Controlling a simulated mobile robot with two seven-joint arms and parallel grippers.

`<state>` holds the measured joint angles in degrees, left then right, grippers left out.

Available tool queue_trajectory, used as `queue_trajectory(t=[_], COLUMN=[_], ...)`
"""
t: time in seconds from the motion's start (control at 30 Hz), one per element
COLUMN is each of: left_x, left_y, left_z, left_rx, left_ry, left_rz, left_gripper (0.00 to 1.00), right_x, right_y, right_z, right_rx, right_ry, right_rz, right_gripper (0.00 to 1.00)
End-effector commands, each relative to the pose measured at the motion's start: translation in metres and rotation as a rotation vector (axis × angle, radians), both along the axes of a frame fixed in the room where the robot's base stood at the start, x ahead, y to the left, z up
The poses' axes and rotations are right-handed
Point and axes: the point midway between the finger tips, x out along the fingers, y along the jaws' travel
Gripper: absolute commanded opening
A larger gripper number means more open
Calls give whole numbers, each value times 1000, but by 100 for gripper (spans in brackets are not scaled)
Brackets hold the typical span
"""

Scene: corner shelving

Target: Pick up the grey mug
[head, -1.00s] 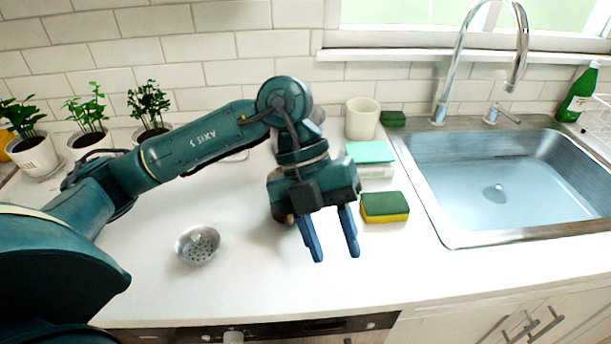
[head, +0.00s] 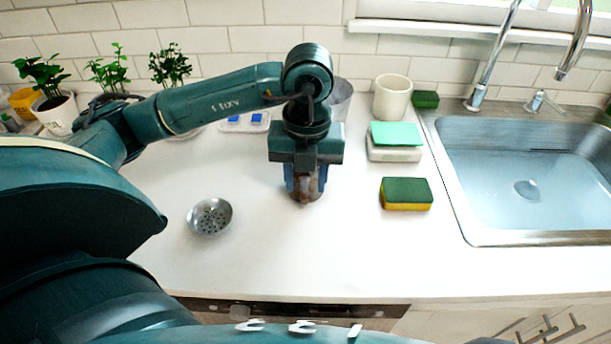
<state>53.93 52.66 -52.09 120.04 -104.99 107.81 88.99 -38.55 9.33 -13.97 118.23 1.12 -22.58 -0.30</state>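A grey cup-like vessel (head: 342,97), which looks like the grey mug, stands at the back of the counter against the tiled wall. My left arm hides its left part, and no handle shows. My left gripper (head: 305,192) points down over the middle of the counter, nearer than the vessel and apart from it. Its blue fingers are spread. A brown object (head: 306,185) shows between or behind them; I cannot tell whether they touch it. My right gripper is not in view.
A cream cup (head: 392,97), a teal-topped box (head: 395,142) and a green-yellow sponge (head: 406,194) stand left of the sink (head: 528,190). A metal strainer bowl (head: 210,217) lies front left. A tray with blue pieces (head: 245,122) and potted plants are behind. The front counter is clear.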

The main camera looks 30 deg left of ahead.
Motion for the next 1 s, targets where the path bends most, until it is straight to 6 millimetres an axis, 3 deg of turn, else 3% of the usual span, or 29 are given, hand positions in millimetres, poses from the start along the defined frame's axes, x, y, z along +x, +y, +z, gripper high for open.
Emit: queue_trajectory(t=[0.3,0.57,1.0], left_x=[1,1,1], left_y=[4,4,4], left_z=[-42,-45,-45], left_rx=[0,0,0], left_ry=[4,1,2], left_rz=[0,-1,-1], left_gripper=[39,39,4], right_x=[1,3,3], right_y=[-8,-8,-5], right_z=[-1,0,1], right_rx=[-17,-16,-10], right_ry=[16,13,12], right_rz=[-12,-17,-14], right_gripper=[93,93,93])
